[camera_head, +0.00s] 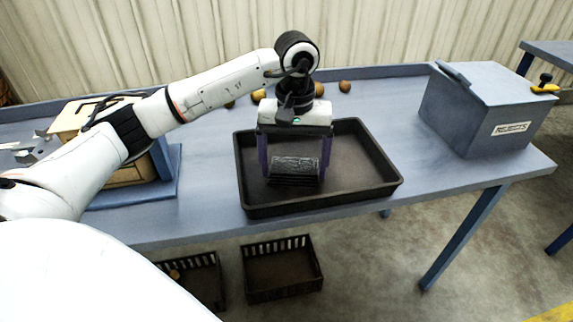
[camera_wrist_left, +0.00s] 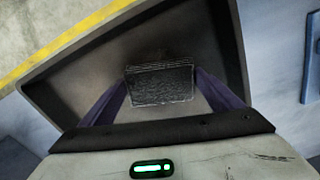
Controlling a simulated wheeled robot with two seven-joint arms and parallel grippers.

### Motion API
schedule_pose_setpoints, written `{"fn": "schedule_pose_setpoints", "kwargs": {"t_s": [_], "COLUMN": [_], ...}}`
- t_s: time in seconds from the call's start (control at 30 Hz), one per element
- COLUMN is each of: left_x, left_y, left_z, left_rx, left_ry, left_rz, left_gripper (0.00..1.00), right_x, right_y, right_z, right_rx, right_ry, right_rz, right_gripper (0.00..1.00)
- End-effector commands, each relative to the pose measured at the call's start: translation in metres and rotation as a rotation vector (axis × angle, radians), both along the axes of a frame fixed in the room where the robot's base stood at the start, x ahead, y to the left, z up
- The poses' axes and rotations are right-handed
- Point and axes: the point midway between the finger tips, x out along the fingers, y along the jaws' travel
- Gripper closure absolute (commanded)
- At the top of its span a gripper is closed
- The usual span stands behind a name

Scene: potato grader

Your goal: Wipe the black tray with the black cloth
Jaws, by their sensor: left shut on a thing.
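The black tray (camera_head: 375,188) lies on the blue-grey table, a shallow rectangle with raised walls; its inside and rim also fill much of the left wrist view (camera_wrist_left: 60,92). My left gripper (camera_head: 294,168) is over the left part of the tray, pointing down. Its two purple fingers are shut on the black cloth (camera_head: 294,165), a dark folded block with a pale, streaked face. The cloth also shows between the fingers in the left wrist view (camera_wrist_left: 160,84). It is at or just above the tray floor; I cannot tell whether it touches. My right gripper is not in view.
A blue-grey box (camera_head: 480,110) with a label stands on the table at the right. A wooden box (camera_head: 125,172) is at the left behind my arm. Several potatoes (camera_head: 344,87) lie along the table's back. Black crates (camera_head: 282,270) stand on the floor below.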

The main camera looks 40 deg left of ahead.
Motion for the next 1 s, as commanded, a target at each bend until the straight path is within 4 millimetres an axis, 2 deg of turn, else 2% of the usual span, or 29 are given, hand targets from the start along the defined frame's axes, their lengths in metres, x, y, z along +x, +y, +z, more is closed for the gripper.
{"fn": "schedule_pose_setpoints", "kwargs": {"t_s": [0.03, 0.4, 0.8, 1.0], "left_x": [-0.001, -0.017, -0.04, -0.044], "left_y": [-0.003, -0.018, 0.005, 0.008], "left_z": [-0.005, -0.005, -0.004, -0.001], "left_rx": [-0.002, -0.002, 0.003, 0.003], "left_ry": [0.006, 0.013, 0.015, 0.014], "left_rz": [-0.004, -0.005, 0.0, -0.001], "left_gripper": [0.32, 0.32, 0.32, 0.32], "right_x": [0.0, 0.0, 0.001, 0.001], "right_y": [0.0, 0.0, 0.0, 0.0], "right_z": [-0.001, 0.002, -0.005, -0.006], "right_rx": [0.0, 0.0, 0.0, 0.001], "right_ry": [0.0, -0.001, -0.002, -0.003], "right_rz": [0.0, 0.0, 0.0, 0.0], "right_gripper": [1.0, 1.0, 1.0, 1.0]}}
